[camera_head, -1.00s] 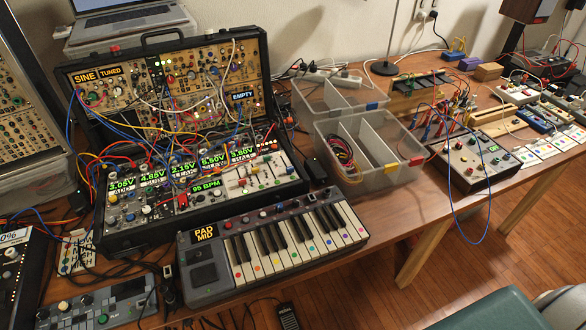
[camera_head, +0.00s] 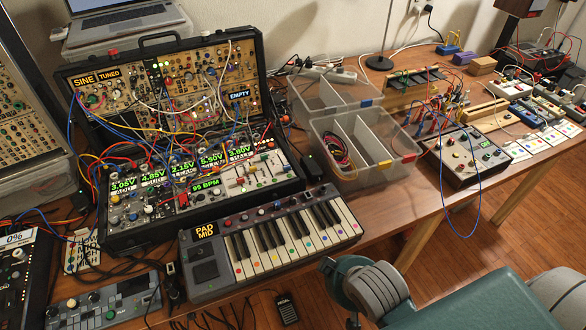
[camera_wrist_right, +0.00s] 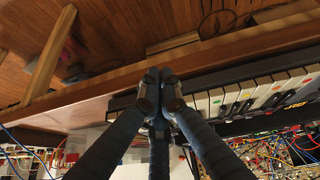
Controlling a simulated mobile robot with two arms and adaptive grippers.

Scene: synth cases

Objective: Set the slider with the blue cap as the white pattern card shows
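The slider panel (camera_head: 258,174) is a pale module at the right of the lower synth case, with several small coloured caps. The caps are too small to tell the blue one's exact setting. My left gripper is in neither current view.
The keyboard (camera_head: 275,240) stands in front of the synth case (camera_head: 150,236). Clear bins (camera_head: 350,178) stand right of it. Patch cables arch over the case. A grey control box (camera_head: 470,155) with a hanging blue cable and several white cards (camera_head: 517,151) are farther right.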

